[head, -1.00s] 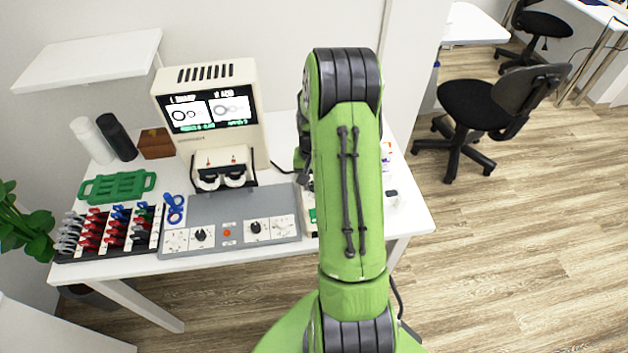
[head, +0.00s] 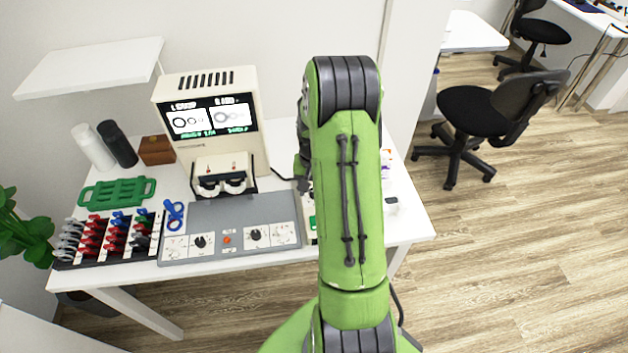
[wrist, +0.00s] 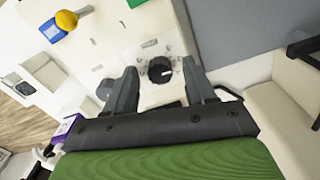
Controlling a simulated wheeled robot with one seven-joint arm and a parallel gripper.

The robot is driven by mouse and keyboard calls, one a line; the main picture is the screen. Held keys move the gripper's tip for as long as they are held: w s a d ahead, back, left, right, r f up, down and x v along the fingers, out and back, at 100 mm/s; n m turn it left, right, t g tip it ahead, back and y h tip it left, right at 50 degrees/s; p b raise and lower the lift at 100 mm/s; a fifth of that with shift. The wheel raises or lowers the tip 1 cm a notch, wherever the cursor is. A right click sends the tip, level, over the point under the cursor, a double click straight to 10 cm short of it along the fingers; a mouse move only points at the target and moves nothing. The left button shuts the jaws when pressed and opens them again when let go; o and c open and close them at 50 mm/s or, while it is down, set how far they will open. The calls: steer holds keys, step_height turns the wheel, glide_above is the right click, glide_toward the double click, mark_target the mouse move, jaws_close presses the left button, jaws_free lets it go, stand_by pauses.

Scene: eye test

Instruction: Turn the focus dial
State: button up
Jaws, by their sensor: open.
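A round black dial (wrist: 160,70) with a white pointer mark sits on a cream panel in the wrist view; its label is too small to read. My gripper (wrist: 158,68) is open, with one dark finger on each side of the dial. I cannot tell whether the fingers touch it or how far above the panel they are. In the head view my green arm hides this dial and most of its panel. A grey panel (head: 225,213) left of the arm carries two more black knobs, a left one (head: 201,241) and a right one (head: 256,234).
A cream test machine (head: 250,145) with a lit screen (head: 212,117) and eyepieces stands behind the grey panel. A yellow knob (wrist: 66,20) and a green button (wrist: 136,2) lie near my gripper. A lens rack (head: 110,258) and green tray (head: 118,193) are at left.

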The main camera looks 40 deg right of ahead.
step_height(320, 180, up, 16)
steer(key=p, duration=0.3)
steer(key=shift+f, duration=0.2)
steer(key=a+r+n+t, duration=0.1)
steer(key=a+r+n, duration=0.2)
steer(key=a+r, duration=0.35)
steer(key=s+a+r+n+t, duration=0.2)
steer(key=s+a+n, duration=0.1)
steer(key=s+a, duration=0.4)
steer(key=s+a+r+n+t, duration=0.2)
steer(key=s+a+n, duration=0.1)
steer(key=s+a, duration=0.5)
steer(key=shift+s+a+r+n+t, duration=0.2)
steer(key=shift+s+a+n+t, duration=0.1)
steer(key=shift+a, duration=0.5)
